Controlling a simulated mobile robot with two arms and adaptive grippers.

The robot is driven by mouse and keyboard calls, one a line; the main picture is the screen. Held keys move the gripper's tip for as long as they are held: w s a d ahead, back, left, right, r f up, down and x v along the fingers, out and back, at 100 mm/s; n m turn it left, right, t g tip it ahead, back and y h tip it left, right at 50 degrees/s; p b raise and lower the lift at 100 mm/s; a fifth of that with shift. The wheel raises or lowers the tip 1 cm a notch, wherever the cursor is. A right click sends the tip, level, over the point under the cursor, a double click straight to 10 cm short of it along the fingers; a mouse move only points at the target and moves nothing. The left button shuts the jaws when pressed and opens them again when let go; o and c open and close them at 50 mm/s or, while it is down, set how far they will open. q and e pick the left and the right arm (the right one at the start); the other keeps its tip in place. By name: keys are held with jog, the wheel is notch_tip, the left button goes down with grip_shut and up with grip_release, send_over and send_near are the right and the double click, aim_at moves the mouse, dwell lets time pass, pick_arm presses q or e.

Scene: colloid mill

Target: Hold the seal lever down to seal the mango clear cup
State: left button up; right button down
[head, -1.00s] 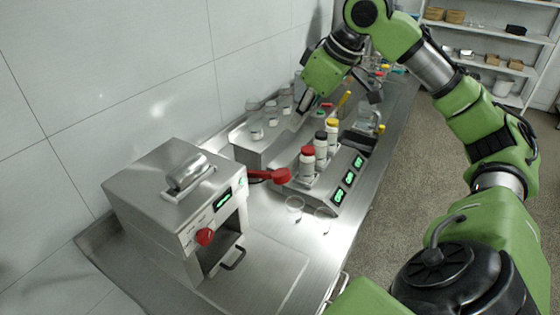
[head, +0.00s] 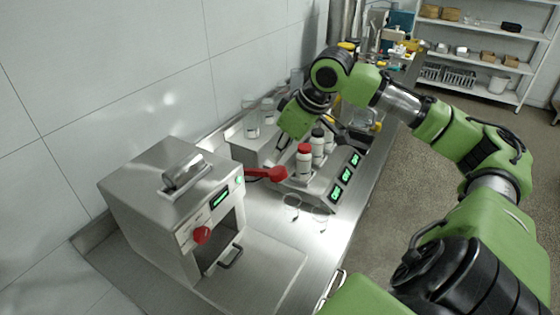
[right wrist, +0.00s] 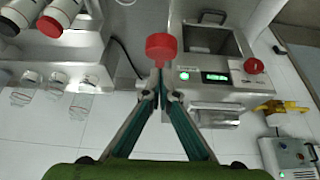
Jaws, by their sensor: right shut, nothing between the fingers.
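The sealing machine (head: 165,200) stands at the left of the counter, with a lit green display. Its red seal lever (head: 266,174) sticks out from its side toward the right. In the right wrist view the lever's red end (right wrist: 160,47) is just beyond my fingertips; I cannot tell if they touch it. My right gripper (right wrist: 160,80) is shut and empty. In the head view the right hand (head: 292,125) is above and behind the lever, its fingertips hidden or hard to make out. I cannot pick out the mango clear cup. My left gripper is not in view.
Two clear cup-like outlines (head: 292,203) stand on the counter in front of the lever. Several capped bottles (head: 304,160) stand on a dispenser with green displays to the right. Clear cups (head: 252,122) stand behind. A red knob (head: 202,235) is on the machine's front.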

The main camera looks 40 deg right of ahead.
jog(key=shift+s+f+b, duration=0.3)
jog(key=shift+f+b, duration=0.2)
jog(key=shift+f, duration=0.45)
